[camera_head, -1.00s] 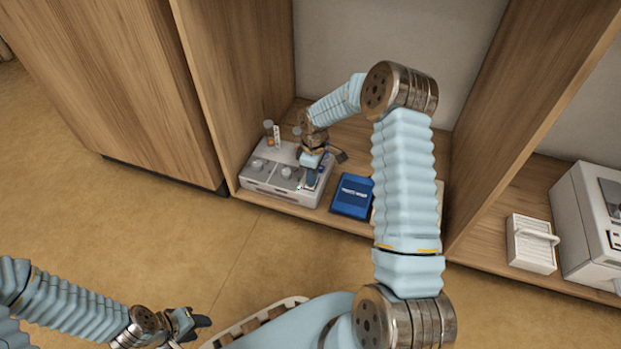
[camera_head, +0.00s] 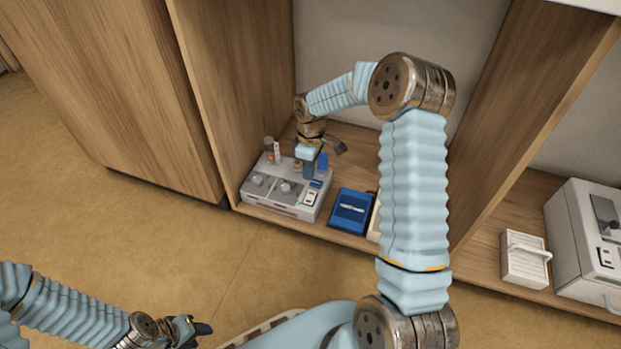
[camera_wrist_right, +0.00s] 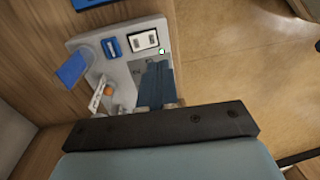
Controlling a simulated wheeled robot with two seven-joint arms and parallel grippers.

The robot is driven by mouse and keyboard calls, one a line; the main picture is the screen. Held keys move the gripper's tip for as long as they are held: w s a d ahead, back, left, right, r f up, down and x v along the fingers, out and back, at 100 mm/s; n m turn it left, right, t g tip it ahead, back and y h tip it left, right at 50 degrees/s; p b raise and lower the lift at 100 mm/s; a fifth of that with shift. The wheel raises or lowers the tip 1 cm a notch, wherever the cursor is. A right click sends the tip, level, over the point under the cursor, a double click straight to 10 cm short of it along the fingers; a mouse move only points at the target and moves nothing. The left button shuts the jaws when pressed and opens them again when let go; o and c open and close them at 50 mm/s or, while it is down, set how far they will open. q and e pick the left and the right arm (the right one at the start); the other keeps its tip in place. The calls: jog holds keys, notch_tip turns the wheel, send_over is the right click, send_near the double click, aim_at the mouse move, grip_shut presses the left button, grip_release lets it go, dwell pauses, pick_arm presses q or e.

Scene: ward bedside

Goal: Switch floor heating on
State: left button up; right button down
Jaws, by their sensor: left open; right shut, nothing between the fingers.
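A grey control box (camera_head: 290,211) with knobs stands on the low shelf. A blue flap (camera_wrist_right: 74,69) stands up from the box. I cannot read which control is floor heating. My right gripper (camera_head: 307,173) is shut and empty over the rear right of the box, apart from the rocker; its fingers show in the wrist view (camera_wrist_right: 155,84). My left gripper (camera_head: 204,328) is open, low over the floor.
A blue box (camera_head: 350,212) lies right of the control box. Small bottles (camera_head: 269,148) stand at its rear left. Wooden side panels (camera_head: 200,100) bound the shelf. A white slatted box (camera_head: 524,260) and a larger white device (camera_head: 580,240) stand right. Floor in front is clear.

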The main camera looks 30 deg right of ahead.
jog(key=shift+s+a+r, duration=0.1)
jog(key=shift+s+r, duration=0.05)
jog(key=shift+r, duration=1.35)
jog(key=shift+a, duration=0.1)
jog(key=s+a+f+m+y+p, duration=0.1)
jog(key=s+a+f+m+p, duration=0.2)
jog(key=a, duration=0.4)
jog(key=s+a+f+m+y+p, duration=0.1)
jog(key=s+a+f+y+p, duration=0.1)
jog(key=s+a+f+p, duration=0.35)
jog(key=s+a+m+t+p, duration=0.1)
jog(key=s+a+m, duration=0.5)
jog(key=s, duration=0.7)
jog(key=shift+s+a+r+t+p, duration=0.2)
jog(key=shift+a+r+t+p, duration=0.15)
jog(key=shift+a+t, duration=0.1)
